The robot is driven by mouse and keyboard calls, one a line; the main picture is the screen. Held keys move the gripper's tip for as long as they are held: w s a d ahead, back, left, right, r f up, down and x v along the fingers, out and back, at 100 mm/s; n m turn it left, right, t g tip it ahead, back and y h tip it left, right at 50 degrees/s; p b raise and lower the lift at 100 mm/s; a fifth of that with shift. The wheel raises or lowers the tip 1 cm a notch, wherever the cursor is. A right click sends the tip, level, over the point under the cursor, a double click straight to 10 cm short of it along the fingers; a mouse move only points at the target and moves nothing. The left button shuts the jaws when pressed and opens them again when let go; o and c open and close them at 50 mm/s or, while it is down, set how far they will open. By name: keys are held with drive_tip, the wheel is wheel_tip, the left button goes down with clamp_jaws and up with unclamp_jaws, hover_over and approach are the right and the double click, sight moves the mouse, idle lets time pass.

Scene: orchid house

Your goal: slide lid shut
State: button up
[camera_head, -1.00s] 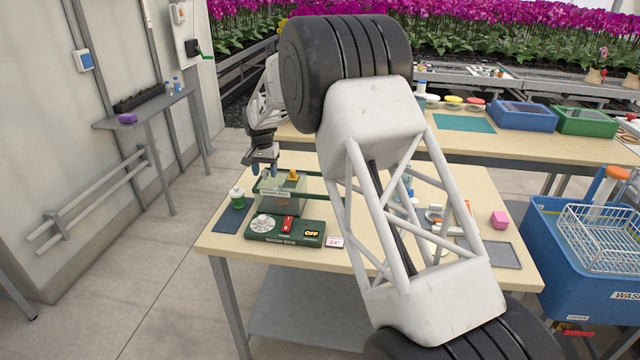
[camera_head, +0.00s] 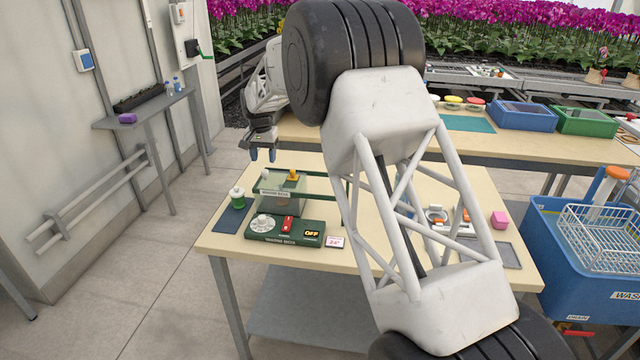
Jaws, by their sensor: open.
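A see-through box (camera_head: 273,207) with a label on its front stands on the table behind a dark green control unit (camera_head: 286,232). Green rails (camera_head: 322,178) run from its top to the right, partly behind my arm. A yellow knob (camera_head: 293,175) sits on top of the box, seemingly on a clear lid. A small white piece (camera_head: 265,174) shows left of the knob. The lid's edges are too small to make out. My gripper (camera_head: 262,156) is open and empty, above and behind the box's left end, apart from the knob.
A green-bodied jar with a white top (camera_head: 237,198) stands on a dark mat (camera_head: 231,218) left of the box. My arm hides the table's middle.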

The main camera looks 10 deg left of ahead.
drive_tip(key=shift+r, duration=0.5)
